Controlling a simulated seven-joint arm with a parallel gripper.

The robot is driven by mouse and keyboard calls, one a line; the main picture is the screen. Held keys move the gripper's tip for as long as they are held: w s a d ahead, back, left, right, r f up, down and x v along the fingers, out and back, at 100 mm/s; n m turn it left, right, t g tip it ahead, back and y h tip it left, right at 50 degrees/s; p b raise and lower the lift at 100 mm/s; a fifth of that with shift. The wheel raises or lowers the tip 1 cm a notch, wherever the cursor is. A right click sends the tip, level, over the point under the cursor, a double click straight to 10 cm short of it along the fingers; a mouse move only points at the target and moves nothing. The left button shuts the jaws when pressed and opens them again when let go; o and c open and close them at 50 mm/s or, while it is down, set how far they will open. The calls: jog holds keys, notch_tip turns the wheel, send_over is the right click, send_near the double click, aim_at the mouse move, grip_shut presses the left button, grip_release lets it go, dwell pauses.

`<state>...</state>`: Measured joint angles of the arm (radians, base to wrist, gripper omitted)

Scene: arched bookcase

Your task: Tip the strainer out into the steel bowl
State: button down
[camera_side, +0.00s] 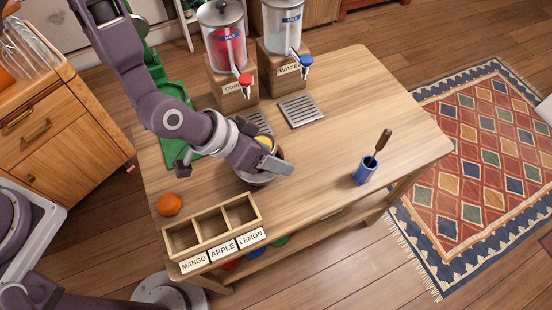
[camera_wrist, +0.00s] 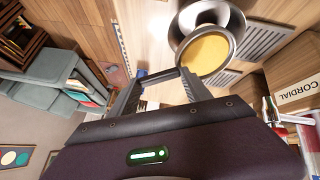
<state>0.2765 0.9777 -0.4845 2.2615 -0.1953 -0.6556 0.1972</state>
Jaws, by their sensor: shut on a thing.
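The strainer (camera_wrist: 205,52) is round and holds something yellow. In the wrist view it overlaps the near side of the shiny steel bowl (camera_wrist: 232,18). In the side view the yellow contents of the strainer (camera_side: 265,142) show behind my gripper (camera_side: 273,163), and the steel bowl (camera_side: 258,180) sits on the table just below. My gripper (camera_wrist: 163,76) is shut on the strainer; its grip point is hard to make out. The strainer looks close above the bowl, but its exact tilt is unclear. My gripper hides part of the bowl in the side view.
Cordial (camera_side: 226,45) and water (camera_side: 284,28) dispensers stand at the back, with a metal drip grille (camera_side: 301,110) in front. A blue pot (camera_side: 366,170) holds a brown-handled tool. An orange (camera_side: 169,204) and a labelled wooden box (camera_side: 196,224) are at front left.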

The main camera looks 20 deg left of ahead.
jog(key=a+r+n+h, duration=0.1)
jog(key=h, duration=0.2)
jog(key=a+t+h, duration=0.1)
jog(key=a+h, duration=0.1)
jog(key=h, duration=0.1)
jog(key=a+r+n+h, duration=0.1)
jog(key=a+h, duration=0.1)
jog(key=h, duration=0.1)
jog(key=shift+w+a+r+n+t, duration=0.2)
jog(key=shift+r+n+t, duration=0.1)
jog(key=shift+r, duration=0.05)
jog(key=shift+a+n+t+h, duration=0.35)
jog(key=shift+a+h, duration=0.35)
jog(key=shift+h, duration=0.3)
jog(key=a+n+t+h, duration=0.1)
jog(key=h, duration=0.1)
jog(key=a+f+n+t+h, duration=0.1)
jog(key=shift+s+a+h, duration=0.1)
jog(key=shift+s+h, duration=0.05)
jog(key=shift+h, duration=0.25)
dwell(0.5)
